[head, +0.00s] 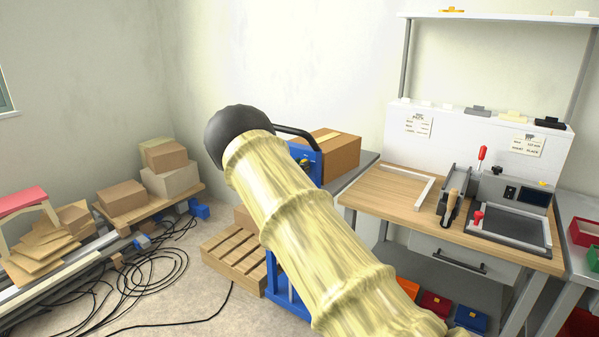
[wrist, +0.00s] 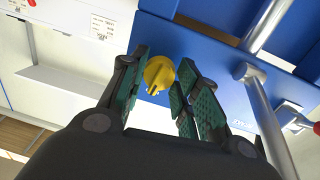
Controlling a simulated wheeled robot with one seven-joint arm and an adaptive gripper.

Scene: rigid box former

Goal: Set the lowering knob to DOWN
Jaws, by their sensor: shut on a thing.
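The yellow round lowering knob (wrist: 158,75) is on a blue panel (wrist: 190,45) in the wrist view, with a raised grip bar across its face. My gripper (wrist: 162,66) has its green-padded fingers on either side of the knob and is shut on it. Small printing near the knob is too small to read. In the head view the blue machine (head: 318,165) stands behind my arm, and a bit of yellow, likely the knob (head: 304,162), shows on it. My gripper is hidden there behind my arm.
A metal bar (wrist: 268,95) and a red-tipped lever (wrist: 317,128) lie right of my gripper in the wrist view. In the head view, a cardboard box (head: 335,153) sits behind the machine, a wooden workbench (head: 372,195) stands right, and cables (head: 150,270) cover the floor left.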

